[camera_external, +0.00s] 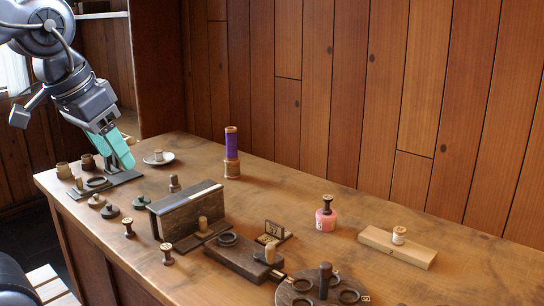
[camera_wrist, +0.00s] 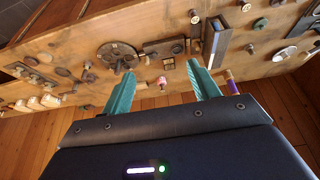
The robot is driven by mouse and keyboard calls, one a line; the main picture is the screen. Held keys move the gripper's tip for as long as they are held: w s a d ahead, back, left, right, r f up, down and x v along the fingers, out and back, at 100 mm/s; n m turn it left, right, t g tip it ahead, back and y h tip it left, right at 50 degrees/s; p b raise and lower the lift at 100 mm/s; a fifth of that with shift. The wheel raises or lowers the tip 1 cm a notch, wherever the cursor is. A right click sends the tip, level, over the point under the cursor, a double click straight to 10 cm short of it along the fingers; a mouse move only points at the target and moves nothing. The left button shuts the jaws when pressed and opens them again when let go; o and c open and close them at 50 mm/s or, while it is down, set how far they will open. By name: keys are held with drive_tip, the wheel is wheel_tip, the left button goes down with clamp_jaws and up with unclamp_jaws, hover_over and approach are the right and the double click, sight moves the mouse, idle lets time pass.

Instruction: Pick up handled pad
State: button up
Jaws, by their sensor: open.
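I cannot tell for certain which piece is the handled pad. Candidates are the small low discs with knobs near the table's left front: a tan one (camera_external: 97,200), a dark one (camera_external: 111,211) and a green one (camera_external: 141,202). A dark flat piece with an upright peg (camera_external: 204,224) lies before the long dark block. My gripper (camera_external: 122,152) is above the table's left end, over a dark stand (camera_external: 108,184), apart from the discs. In the wrist view the teal fingers (camera_wrist: 161,67) are spread with nothing between them.
A long dark box (camera_external: 185,213) stands mid-table. A purple spool (camera_external: 231,145) stands behind it. A pink jar (camera_external: 326,218), a pale block (camera_external: 397,247) and a round dark holder (camera_external: 318,292) are to the right. A white saucer (camera_external: 168,160) is near my gripper. The back middle is clear.

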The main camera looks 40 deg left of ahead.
drive_tip(key=shift+w, duration=0.1)
drive_tip(key=w+a+r+m+g, duration=0.1)
drive_tip(key=w+a+m, duration=0.15)
drive_tip(key=w, duration=0.45)
drive_tip(key=w+a+r+m, duration=0.1)
drive_tip(key=w+a, duration=0.3)
drive_tip(key=w, duration=0.3)
drive_tip(key=m+g, duration=0.4)
drive_tip(key=m, duration=0.3)
hover_over(174, 175)
wheel_tip(174, 175, down, 24)
drive_tip(key=shift+d+r, duration=0.15)
drive_tip(key=shift+r, duration=0.05)
drive_tip(key=f, duration=1)
drive_tip(key=shift+a+f, duration=0.2)
drive_tip(key=shift+f, duration=0.1)
